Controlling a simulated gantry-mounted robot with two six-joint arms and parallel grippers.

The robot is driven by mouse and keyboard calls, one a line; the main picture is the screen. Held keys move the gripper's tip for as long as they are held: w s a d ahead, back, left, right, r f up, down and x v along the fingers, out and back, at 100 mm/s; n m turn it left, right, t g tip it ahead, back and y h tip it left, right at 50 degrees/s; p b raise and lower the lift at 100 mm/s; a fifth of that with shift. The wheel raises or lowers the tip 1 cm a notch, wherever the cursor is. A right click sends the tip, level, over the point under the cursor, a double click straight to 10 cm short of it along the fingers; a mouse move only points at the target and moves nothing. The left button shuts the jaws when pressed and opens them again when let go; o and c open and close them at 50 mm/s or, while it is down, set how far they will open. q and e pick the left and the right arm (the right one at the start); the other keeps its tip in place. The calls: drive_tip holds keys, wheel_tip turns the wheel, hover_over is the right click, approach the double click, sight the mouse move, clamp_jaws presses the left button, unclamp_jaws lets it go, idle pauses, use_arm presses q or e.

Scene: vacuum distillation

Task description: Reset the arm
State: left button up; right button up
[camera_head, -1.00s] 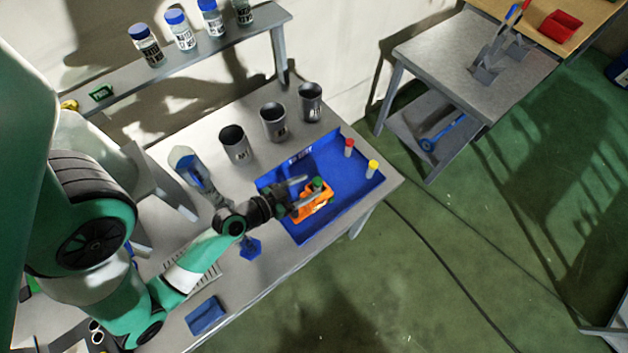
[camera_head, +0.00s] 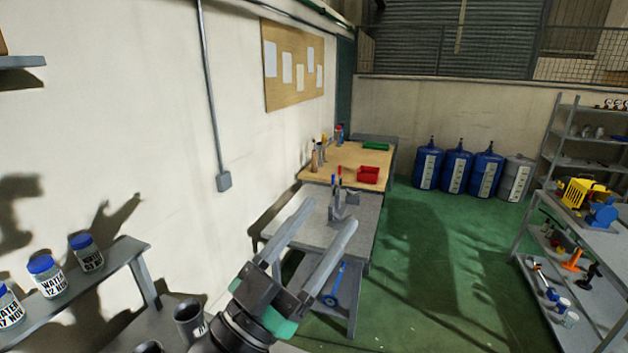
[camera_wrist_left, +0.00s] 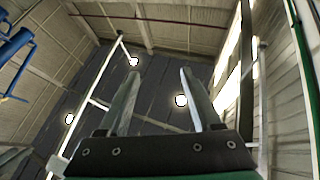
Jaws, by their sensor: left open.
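My left gripper (camera_head: 322,232) is raised in front of the head camera with its two long grey fingers apart and nothing between them. In the left wrist view its fingers (camera_wrist_left: 158,82) also stand apart and empty, pointing up toward the ceiling and its lamps. The gripper touches nothing that I can see. The rest of my left arm is mostly out of the head view. My right gripper does not show in either view.
A shelf (camera_head: 105,272) with blue-capped bottles (camera_head: 46,276) is at lower left, with grey cups (camera_head: 190,322) beside it. Behind the gripper are a grey table (camera_head: 300,235) and a wooden bench with a red bin (camera_head: 368,174). Blue drums (camera_head: 455,168) line the far wall.

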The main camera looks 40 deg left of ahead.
use_arm(q)
drive_tip(key=s+d+r+t, duration=0.1)
drive_tip(key=s+d+r, duration=0.1)
drive_tip(key=r, duration=0.4)
drive_tip(key=s+d+r+t+h, duration=0.1)
drive_tip(key=s+d+r+t, duration=0.1)
drive_tip(key=s+r, duration=0.2)
wheel_tip(320, 180, up, 3)
drive_tip(key=shift+d+r+n+h, duration=0.15)
drive_tip(key=shift+d+n+h, duration=0.15)
drive_tip(key=shift+d, duration=0.05)
